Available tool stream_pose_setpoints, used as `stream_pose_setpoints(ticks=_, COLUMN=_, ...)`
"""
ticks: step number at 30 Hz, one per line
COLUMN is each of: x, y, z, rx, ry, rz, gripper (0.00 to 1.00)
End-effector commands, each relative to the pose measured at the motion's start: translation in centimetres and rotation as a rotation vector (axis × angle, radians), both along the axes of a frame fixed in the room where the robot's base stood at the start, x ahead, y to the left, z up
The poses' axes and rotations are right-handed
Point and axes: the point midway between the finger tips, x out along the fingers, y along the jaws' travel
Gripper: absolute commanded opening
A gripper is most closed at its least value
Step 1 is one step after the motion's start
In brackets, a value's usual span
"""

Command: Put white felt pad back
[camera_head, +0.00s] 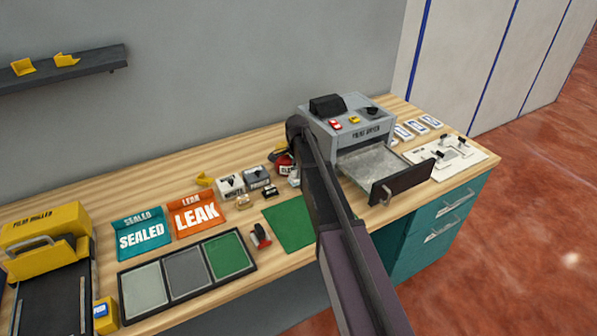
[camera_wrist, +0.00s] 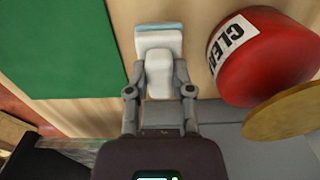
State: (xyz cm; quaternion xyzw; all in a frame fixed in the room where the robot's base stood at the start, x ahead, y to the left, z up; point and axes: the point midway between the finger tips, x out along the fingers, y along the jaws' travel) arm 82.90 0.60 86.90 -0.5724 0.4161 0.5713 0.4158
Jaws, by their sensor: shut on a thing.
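In the wrist view, a white block-shaped piece with a wider pale blue-white base (camera_wrist: 158,40) lies between my fingers. It looks like the white felt pad. My gripper (camera_wrist: 159,73) is shut on its narrower white part. It is over the wooden bench top, between a green mat (camera_wrist: 70,50) and a red round container (camera_wrist: 265,55) lettered "CLE…". I cannot tell whether the pad touches the bench.
A grey drying machine (camera_head: 352,122) with its drawer (camera_head: 402,183) pulled out stands at the right. The green mat (camera_head: 287,222) lies beside my arm. A three-panel tray (camera_head: 186,271), a teal SEALED bin (camera_head: 141,236) and an orange LEAK bin (camera_head: 198,214) are left. Small labelled boxes (camera_head: 256,178) stand behind.

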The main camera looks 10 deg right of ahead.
Motion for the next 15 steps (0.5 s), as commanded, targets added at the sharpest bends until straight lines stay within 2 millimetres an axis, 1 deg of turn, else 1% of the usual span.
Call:
stream_pose_setpoints(ticks=1, x=0.0, y=0.01, z=-0.51, rx=0.0, ry=0.0, rz=0.0, gripper=0.0)
stream_pose_setpoints(ticks=4, x=0.0, y=0.03, z=-0.79, rx=0.0, ry=0.0, rz=0.0, gripper=0.0)
stream_pose_setpoints(ticks=15, x=0.0, y=0.07, z=-0.88, rx=0.0, ry=0.0, rz=0.001, gripper=0.0)
